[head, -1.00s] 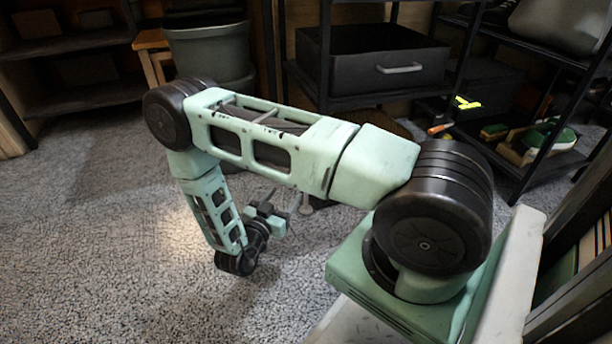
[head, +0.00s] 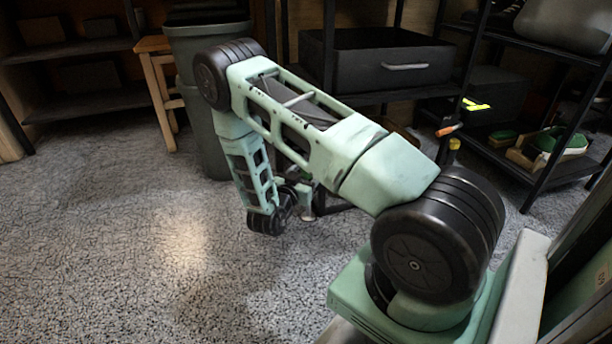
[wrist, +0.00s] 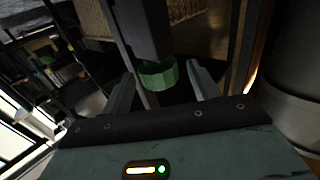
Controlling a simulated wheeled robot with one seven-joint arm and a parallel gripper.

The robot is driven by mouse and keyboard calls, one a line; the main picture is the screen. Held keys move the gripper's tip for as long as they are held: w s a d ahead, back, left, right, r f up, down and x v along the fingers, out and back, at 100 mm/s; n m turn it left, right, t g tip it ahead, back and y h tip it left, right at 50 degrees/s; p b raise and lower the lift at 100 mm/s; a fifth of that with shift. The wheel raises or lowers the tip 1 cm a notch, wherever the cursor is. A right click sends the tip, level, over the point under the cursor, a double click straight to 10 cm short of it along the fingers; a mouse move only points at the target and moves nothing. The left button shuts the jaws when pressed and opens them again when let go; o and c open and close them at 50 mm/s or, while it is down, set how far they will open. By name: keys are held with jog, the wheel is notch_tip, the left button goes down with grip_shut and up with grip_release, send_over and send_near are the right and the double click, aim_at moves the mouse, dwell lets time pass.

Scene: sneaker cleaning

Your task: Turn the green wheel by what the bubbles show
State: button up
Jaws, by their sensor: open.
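In the wrist view a green ribbed wheel (wrist: 158,76) sits at the lower end of a dark upright post. My gripper (wrist: 161,72) is open, with one finger on each side of the wheel. Gaps show between the fingers and the wheel, so I see no grip on it. In the head view my gripper is low by the foot of the black rack, mostly hidden behind my arm, and the wheel cannot be made out. I cannot make out any bubbles. A small bright yellow-green item (head: 476,105) lies on the right-hand rack, too small to read.
A black rack with a dark drawer box (head: 375,60) stands behind my arm. A grey-green bin (head: 205,110) and a wooden stool (head: 160,90) stand to its left. A wooden tray with a green brush (head: 560,140) is on the right low shelf. The speckled floor at left is clear.

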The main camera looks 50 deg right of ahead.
jog(key=c, duration=1)
jog(key=shift+o, duration=0.2)
jog(key=shift+w+r+m+g+p, duration=0.2)
jog(key=shift+m+g+p, duration=0.4)
jog(key=shift+g+p, duration=0.25)
jog(key=shift+f+m+g+h+p, duration=0.15)
jog(key=shift+m+g+h+p, duration=0.2)
jog(key=shift+m+g, duration=0.9)
jog(key=shift+n+g, duration=0.3)
jog(key=shift+n, duration=0.05)
jog(key=o, duration=1)
jog(key=shift+c, duration=0.2)
